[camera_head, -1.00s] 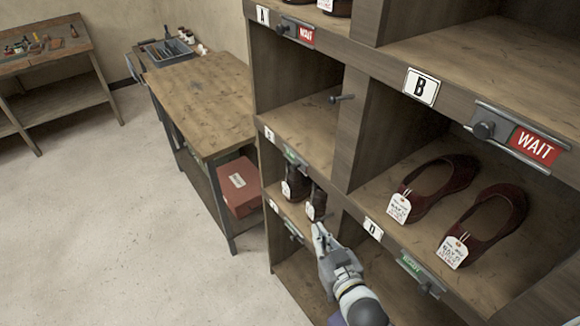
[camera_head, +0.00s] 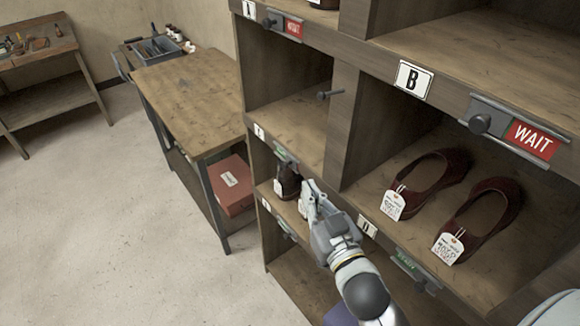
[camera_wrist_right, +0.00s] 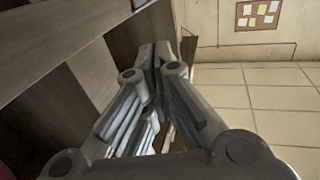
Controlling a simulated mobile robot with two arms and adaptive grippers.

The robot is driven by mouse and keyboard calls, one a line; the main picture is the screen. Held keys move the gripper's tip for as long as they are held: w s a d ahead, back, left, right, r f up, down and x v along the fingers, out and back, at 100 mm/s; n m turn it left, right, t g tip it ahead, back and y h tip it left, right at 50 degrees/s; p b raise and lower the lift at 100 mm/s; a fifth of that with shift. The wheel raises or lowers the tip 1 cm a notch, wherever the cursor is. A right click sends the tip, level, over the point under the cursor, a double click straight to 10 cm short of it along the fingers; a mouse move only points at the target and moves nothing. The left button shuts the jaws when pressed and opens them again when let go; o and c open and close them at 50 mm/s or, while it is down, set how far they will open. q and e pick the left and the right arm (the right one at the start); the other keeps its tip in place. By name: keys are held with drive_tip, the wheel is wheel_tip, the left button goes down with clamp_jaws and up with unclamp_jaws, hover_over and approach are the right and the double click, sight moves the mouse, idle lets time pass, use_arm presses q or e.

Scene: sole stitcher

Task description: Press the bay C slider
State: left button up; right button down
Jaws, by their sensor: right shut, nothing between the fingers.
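The bay C slider appears to be the small mount with a green plate (camera_head: 285,153) on the left column's middle shelf edge, beside a small white label (camera_head: 259,131) whose letter is hard to read. My right gripper (camera_head: 308,184) is shut and empty, just below and right of that slider, in front of dark shoes (camera_head: 287,181). I cannot tell whether it touches anything. In the right wrist view, its fingers (camera_wrist_right: 155,50) are together alongside the wooden shelving. My left gripper is not in view.
The wooden rack has other sliders: A with red WAIT (camera_head: 292,27), B with red WAIT (camera_head: 530,138) and a green one (camera_head: 407,264) by label D. Red shoes (camera_head: 475,220) with tags stand on the right shelf. A workbench (camera_head: 190,95) stands left; the floor (camera_head: 110,220) is clear.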

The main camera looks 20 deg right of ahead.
sight(288, 164)
drive_tip(key=w+f+b, duration=0.2)
drive_tip(key=w+b, duration=0.1)
drive_tip(key=w, duration=0.9)
drive_tip(key=shift+a+f, duration=0.3)
drive_tip(key=shift+a, duration=0.05)
drive_tip(key=w, duration=0.1)
drive_tip(key=w+a, duration=0.1)
drive_tip(key=w, duration=0.1)
drive_tip(key=w+a+b, duration=0.1)
drive_tip(key=w, duration=0.1)
drive_tip(key=shift+r, duration=0.1)
drive_tip(key=shift+w, duration=0.1)
